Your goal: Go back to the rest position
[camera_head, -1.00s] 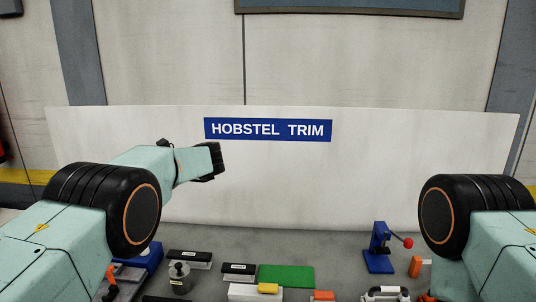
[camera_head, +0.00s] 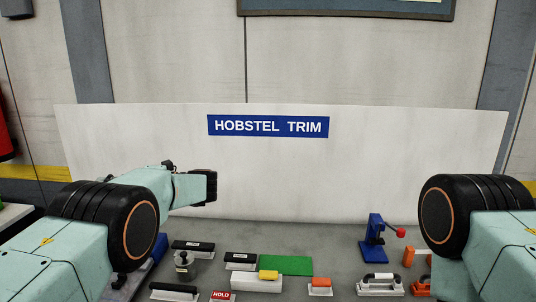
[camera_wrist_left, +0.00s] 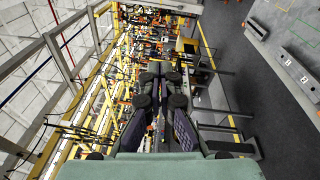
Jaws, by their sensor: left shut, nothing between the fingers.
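My left gripper (camera_head: 210,186) is held up in front of the white board, above the bench and clear of the things on it. In the left wrist view its dark fingers (camera_wrist_left: 162,72) are together with nothing between them. My right arm shows at the right edge, but its gripper is out of view.
A grey bench (camera_head: 335,240) runs below a white board (camera_head: 400,160) marked HOBSTEL TRIM. On it are a blue press (camera_head: 375,240) with a red knob, a green mat (camera_head: 287,265), a grey metal pot (camera_head: 183,263) and several handled blocks. The air above is clear.

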